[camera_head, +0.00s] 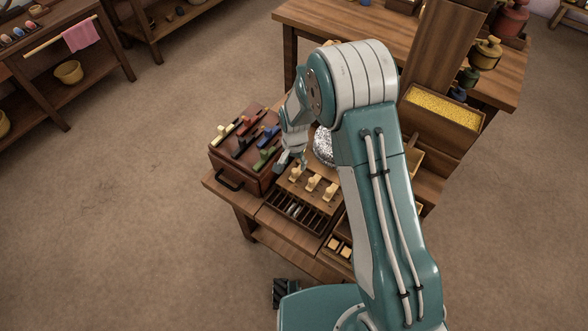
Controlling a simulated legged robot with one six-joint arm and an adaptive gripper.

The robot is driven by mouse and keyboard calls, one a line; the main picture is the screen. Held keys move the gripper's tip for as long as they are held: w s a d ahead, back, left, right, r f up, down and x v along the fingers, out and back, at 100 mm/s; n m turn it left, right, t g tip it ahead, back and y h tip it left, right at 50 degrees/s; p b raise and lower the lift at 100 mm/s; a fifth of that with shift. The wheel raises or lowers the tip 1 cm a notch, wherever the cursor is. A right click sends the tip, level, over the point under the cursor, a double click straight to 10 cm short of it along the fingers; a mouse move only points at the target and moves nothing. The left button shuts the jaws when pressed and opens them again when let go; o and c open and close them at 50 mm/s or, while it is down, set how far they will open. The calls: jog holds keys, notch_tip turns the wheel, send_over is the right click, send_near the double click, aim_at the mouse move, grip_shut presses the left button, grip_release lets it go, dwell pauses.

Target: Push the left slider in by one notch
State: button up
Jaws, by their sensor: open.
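A light wooden board (320,201) on the small table carries three cream knobs in a row, which look like the sliders. The left slider (295,173) is at the board's left end, close to my gripper. The middle knob (313,183) and right knob (330,192) stand beside it. My gripper (292,162) points down just behind the left slider in this view and is open, with nothing seen between its fingers. I cannot tell if it touches the slider. The slider's notches are too small to read.
A dark red box (235,160) with coloured handles stands close to the left of my gripper. A silvery round object (323,147) is behind the board, partly hidden by my arm. A slotted tray (296,212) lies in front. A yellow-filled bin (442,108) stands to the right.

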notch_tip(320, 180, up, 7)
jog(key=shift+r, duration=0.1)
dwell(0.6)
notch_tip(320, 180, up, 10)
jog(key=n+t, duration=0.1)
send_over(294, 170)
jog(key=s+d, duration=0.2)
jog(key=d, duration=0.2)
jog(key=s+d+r+n+t, duration=0.1)
jog(key=s+d+r, duration=0.15)
jog(key=r, duration=0.25)
jog(key=s+d+r+t, duration=0.1)
jog(key=s+d+r, duration=0.1)
jog(key=s+r, duration=0.15)
jog(key=s+d+r+n+t, duration=0.1)
jog(key=s+d+r, duration=0.2)
jog(key=s, duration=0.5)
jog(key=s+d+r+n+t, duration=0.1)
jog(key=s+d+r, duration=0.3)
jog(key=s, duration=0.5)
jog(key=shift+s+r+n+t, duration=0.3)
jog(key=shift+r+n, duration=0.2)
jog(key=shift+r, duration=0.4)
jog(key=shift+o, duration=0.2)
jog(key=shift+w, duration=0.1)
